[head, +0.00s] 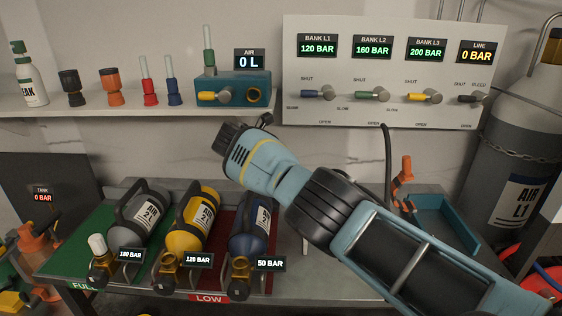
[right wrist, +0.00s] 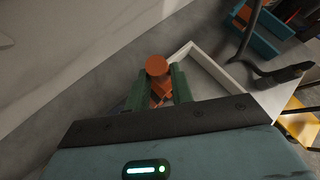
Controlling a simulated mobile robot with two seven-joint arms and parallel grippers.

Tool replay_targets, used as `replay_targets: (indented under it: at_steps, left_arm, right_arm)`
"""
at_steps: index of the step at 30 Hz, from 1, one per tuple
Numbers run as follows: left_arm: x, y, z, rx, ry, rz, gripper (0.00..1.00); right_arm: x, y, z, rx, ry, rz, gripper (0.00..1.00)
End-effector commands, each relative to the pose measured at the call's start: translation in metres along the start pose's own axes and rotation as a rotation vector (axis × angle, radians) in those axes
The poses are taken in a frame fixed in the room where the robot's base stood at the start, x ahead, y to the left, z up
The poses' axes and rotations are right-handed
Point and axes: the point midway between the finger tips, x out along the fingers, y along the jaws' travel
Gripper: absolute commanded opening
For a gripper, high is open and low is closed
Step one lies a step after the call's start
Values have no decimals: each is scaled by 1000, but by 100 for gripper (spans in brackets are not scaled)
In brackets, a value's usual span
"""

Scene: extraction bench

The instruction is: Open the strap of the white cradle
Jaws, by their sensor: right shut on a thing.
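My right gripper (right wrist: 158,92) shows in the right wrist view, with its two green fingers shut on an orange round-headed piece (right wrist: 157,66). I cannot tell whether this piece belongs to the strap. A white-walled open frame (right wrist: 188,49), possibly the white cradle, lies just right of the fingers. No strap can be made out clearly. In the head view my right arm crosses from the lower right to the middle and hides the bench behind it. The right gripper's fingers do not show there. My left gripper is not in view.
Grey (head: 153,214), yellow (head: 194,222) and blue (head: 250,228) cylinders lie on the bench. Behind are a shelf (head: 130,103) of fittings and a valve panel (head: 300,65). A blue tray (head: 455,222) and a chained tall cylinder (head: 470,185) stand right.

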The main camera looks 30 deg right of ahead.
Motion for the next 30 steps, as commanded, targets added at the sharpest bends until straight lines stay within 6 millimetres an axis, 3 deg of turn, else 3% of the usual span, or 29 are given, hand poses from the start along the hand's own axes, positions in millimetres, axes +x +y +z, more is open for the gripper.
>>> replay_targets:
  at_steps: [7,8,13,23,30]
  left_arm:
    - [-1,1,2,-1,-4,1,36]
    - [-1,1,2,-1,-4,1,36]
    - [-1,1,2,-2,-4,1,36]
    - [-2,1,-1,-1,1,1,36]
    - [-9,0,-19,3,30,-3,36]
  right_arm:
    - [1,2,-5,-8,4,1,0]
    - [1,2,-5,-8,4,1,24]
    - [0,1,-4,-6,3,1,45]
    - [-4,1,-1,-3,1,2,45]
    - [-40,0,2,0,0,6,45]
